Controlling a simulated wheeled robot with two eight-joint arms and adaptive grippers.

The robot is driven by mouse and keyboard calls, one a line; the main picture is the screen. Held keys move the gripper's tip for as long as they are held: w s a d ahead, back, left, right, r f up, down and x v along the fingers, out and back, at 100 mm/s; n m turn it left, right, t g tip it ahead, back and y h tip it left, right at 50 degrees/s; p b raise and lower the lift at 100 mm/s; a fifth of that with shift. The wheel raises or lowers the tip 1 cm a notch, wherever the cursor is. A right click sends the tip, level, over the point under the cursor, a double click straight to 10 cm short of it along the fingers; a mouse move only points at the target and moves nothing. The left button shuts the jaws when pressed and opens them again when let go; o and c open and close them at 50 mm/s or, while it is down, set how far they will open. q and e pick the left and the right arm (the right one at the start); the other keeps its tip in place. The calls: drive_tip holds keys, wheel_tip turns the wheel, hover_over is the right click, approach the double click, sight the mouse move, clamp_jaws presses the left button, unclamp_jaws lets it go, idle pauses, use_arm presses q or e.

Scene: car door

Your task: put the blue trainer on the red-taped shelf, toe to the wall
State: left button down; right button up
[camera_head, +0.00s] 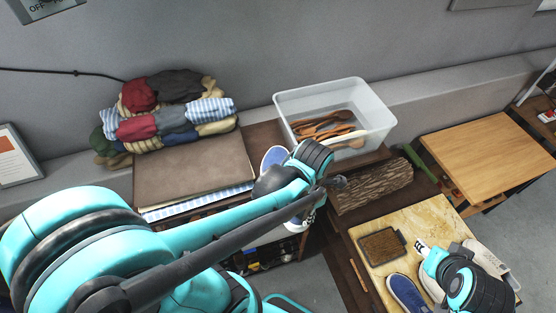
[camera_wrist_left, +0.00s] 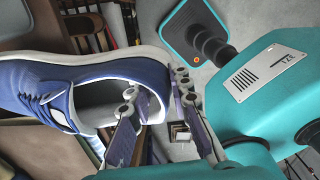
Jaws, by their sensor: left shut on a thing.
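I cannot make out red tape.
Folded clothes (camera_head: 168,115) lie behind a brown box top (camera_head: 195,168). A clear bin (camera_head: 372,110) holds wooden utensils. A log (camera_head: 372,187) lies beside it. Another blue shoe (camera_head: 406,292) and a dark pad (camera_head: 382,245) are on the board (camera_head: 420,220). A wooden table (camera_head: 490,150) stands right.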

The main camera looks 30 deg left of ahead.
sight(281, 156)
use_arm(q)
drive_tip(key=w+a, duration=0.4)
drive_tip(key=shift+w+f+b, duration=0.2)
drive_tip(key=shift+b, duration=0.1)
drive_tip(key=w+a, duration=0.2)
drive_tip(key=a, duration=0.1)
drive_tip(key=w+a, duration=0.1)
drive_tip(key=a, duration=0.1)
drive_tip(key=shift+w+a+r+b, duration=0.15)
drive_tip(key=shift+w+a+b, duration=0.05)
drive_tip(key=shift+w+b, duration=0.15)
drive_tip(key=w+a, duration=0.5)
drive_tip(key=shift+w+a, duration=0.2)
drive_tip(key=shift+a, duration=0.15)
drive_tip(key=shift+w+a, duration=0.15)
drive_tip(key=shift+a, duration=0.15)
drive_tip(key=f, duration=0.1)
drive_tip(key=f+b, duration=0.2)
drive_tip(key=shift+w+a, duration=0.35)
drive_tip(key=shift+a, duration=0.05)
drive_tip(key=shift+f, duration=0.4)
drive_tip(key=shift+r, duration=0.15)
use_arm(e)
drive_tip(key=f, duration=0.3)
drive_tip(key=shift+w+f, duration=0.25)
drive_tip(key=shift+f, duration=0.1)
